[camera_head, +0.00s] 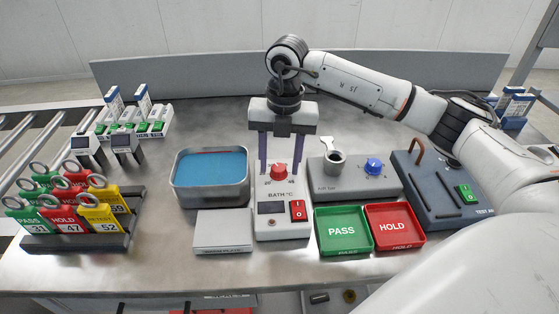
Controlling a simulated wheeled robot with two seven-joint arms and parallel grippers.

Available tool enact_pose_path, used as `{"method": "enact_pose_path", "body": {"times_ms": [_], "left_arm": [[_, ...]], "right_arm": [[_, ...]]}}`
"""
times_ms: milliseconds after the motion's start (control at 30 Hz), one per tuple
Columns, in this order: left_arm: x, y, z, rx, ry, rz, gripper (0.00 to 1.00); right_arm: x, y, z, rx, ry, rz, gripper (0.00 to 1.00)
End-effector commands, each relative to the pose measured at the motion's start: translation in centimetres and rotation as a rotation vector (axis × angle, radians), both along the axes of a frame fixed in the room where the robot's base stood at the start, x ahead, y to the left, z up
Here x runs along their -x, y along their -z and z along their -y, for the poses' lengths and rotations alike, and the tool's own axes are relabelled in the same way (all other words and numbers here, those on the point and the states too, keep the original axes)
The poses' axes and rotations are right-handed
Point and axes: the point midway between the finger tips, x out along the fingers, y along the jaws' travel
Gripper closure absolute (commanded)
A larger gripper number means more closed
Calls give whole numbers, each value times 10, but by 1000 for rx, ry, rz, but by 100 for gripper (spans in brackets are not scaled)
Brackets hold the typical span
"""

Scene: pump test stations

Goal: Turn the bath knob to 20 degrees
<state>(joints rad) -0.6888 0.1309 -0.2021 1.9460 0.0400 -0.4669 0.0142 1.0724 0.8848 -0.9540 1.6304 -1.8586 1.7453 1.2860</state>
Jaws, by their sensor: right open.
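The red bath knob (278,172) sits on the upper part of the white bath control box (283,229), which is marked BATH °C. Small scale numbers show beside the knob; its exact setting is too small to read. My right gripper (279,168) hangs above the box, pointing down. Its two fingers are apart, one on each side of the knob. I cannot tell whether they touch it. A red switch (298,210) and a small dark display (271,208) are on the same box. My left gripper is not in view.
A water bath (246,192) with blue liquid stands left of the box, a grey plate (222,249) before it. Right are a grey unit with a blue knob (374,166), green PASS (319,243) and red HOLD (417,244) trays. Tags (70,226) stand in a rack far left.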

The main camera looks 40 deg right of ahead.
Motion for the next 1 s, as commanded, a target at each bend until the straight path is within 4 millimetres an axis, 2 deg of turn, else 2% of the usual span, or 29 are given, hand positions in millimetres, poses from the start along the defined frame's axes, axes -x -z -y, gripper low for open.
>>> {"method": "enact_pose_path", "body": {"times_ms": [267, 500, 533, 767, 1000], "left_arm": [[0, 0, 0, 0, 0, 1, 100], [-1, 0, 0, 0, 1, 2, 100], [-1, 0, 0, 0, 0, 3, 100], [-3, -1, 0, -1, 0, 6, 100], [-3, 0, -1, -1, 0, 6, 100]], "right_arm": [[0, 2, 0, -1, -1, -1, 54], [0, 2, 0, -1, -1, -1, 93], [0, 2, 0, -1, -1, -1, 95], [0, 2, 0, -1, -19, -1, 95], [0, 2, 0, -2, -125, -1, 95]]}}
